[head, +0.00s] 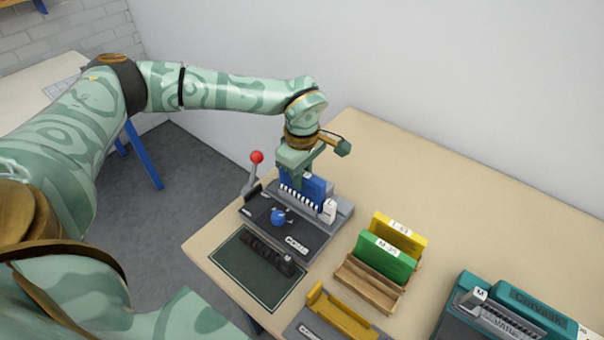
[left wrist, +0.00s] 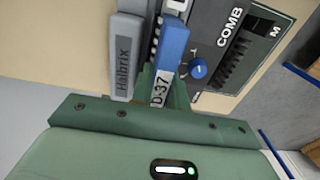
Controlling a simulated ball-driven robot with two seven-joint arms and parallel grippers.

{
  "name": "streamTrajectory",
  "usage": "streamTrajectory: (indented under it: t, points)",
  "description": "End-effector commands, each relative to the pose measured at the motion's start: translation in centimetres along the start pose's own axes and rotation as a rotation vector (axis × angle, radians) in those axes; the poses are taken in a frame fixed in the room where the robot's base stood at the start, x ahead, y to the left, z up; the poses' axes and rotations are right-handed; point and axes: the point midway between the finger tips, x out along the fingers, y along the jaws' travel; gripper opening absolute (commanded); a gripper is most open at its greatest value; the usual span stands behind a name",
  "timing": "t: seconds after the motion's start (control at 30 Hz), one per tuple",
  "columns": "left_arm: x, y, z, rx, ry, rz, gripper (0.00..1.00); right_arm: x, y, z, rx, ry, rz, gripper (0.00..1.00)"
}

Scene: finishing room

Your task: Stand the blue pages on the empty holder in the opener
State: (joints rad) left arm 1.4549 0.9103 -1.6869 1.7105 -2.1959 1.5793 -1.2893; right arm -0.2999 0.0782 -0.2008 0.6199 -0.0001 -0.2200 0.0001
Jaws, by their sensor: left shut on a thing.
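The blue pages (head: 316,190) stand upright at the back of the opener (head: 262,212), at its row of white comb teeth (head: 297,199). In the left wrist view the pages (left wrist: 172,48) show a white D-37 label and lie beside the dark opener face marked COMB (left wrist: 229,30). My left gripper (head: 301,172) comes from above and is shut on the blue pages at their top edge. The gripper hides part of the pages, and I cannot tell whether their lower edge is seated on the teeth. My right gripper is not in view.
A red-knobbed lever (head: 256,158) rises at the opener's left. A dark green mat (head: 246,285) lies in front. A wooden rack (head: 367,284) holds green (head: 386,259) and yellow pages (head: 411,236). A yellow-topped device (head: 340,315) and a teal machine (head: 540,316) stand nearby.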

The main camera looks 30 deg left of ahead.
Motion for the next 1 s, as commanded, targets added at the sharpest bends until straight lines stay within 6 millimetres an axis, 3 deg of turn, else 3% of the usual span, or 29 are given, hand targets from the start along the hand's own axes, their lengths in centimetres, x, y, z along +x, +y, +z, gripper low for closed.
streamTrajectory:
  t: [0.4, 0.43, 0.47, 0.77, 1.0]
  points:
    - [0.9, 0.0, 0.0, 0.0, 0.0, 0.0, 0.0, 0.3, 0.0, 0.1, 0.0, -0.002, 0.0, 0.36]
    - [0.9, 0.0, 0.0, 0.0, 0.0, 0.0, 0.19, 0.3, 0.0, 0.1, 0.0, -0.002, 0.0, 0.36]
    - [0.9, 0.0, 0.0, 0.0, 0.0, 0.0, 0.25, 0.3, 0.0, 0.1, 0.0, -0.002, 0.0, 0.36]
    - [0.8, 0.0, 0.0, 0.0, 0.0, 0.0, 0.25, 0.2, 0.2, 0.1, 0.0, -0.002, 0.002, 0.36]
    - [-1.1, 0.0, 0.0, 0.001, 0.0, 0.002, 0.25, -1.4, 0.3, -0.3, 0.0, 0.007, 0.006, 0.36]
